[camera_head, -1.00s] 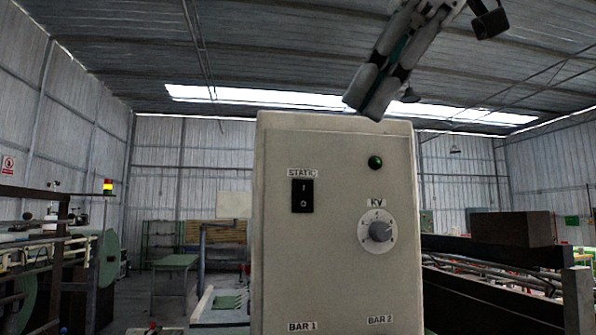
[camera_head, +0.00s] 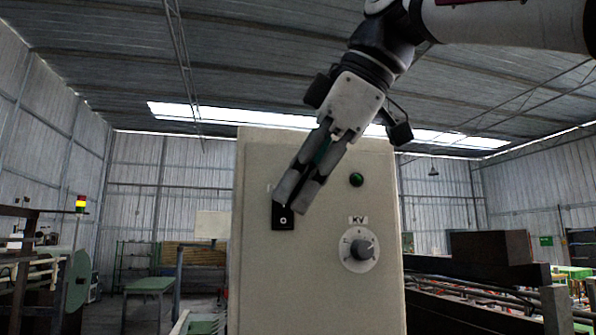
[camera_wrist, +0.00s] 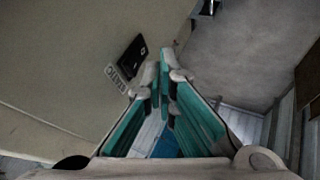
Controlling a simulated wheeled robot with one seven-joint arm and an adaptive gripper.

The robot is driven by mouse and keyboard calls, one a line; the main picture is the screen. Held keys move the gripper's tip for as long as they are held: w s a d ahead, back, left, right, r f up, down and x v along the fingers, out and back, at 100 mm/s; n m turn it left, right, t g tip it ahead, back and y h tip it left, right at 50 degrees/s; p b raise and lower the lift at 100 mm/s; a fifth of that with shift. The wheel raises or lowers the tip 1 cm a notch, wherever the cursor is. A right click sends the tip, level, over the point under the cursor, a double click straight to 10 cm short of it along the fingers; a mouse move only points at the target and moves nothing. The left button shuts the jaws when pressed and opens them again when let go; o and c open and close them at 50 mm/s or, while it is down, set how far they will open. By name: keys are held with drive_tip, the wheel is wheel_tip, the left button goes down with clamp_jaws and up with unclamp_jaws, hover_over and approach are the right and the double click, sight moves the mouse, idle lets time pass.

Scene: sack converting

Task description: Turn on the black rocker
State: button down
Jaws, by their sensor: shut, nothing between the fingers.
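The black rocker (camera_head: 283,222) is on the left of the beige control box's upright front face. Only its lower part with the "0" mark shows in the head view; my fingers hide its top and most of the STATIC label. The rocker (camera_wrist: 132,57) also shows in the wrist view beside the STATIC label (camera_wrist: 116,78), left of my fingertips. My gripper (camera_head: 290,205) is shut and empty, pointing down and left, its tips overlapping the rocker's upper part in the head view. I cannot tell whether they touch it.
A green lamp (camera_head: 356,179) and a KV dial (camera_head: 361,248) sit on the box (camera_head: 315,285) right of the rocker. Machinery with a dark block (camera_head: 490,246) stands to the right. A green table (camera_head: 149,285) is behind at left.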

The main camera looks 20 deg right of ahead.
drive_tip(key=shift+w, duration=0.4)
drive_tip(key=shift+w+d+r+p, duration=0.1)
drive_tip(key=shift+w+r+p, duration=0.15)
drive_tip(key=shift+w+p, duration=0.25)
drive_tip(key=shift+r, duration=0.25)
drive_tip(key=shift+r+p, duration=0.35)
drive_tip(key=shift+p, duration=0.25)
drive_tip(key=shift+r, duration=0.2)
drive_tip(key=v, duration=0.7)
drive_tip(key=shift+r, duration=0.2)
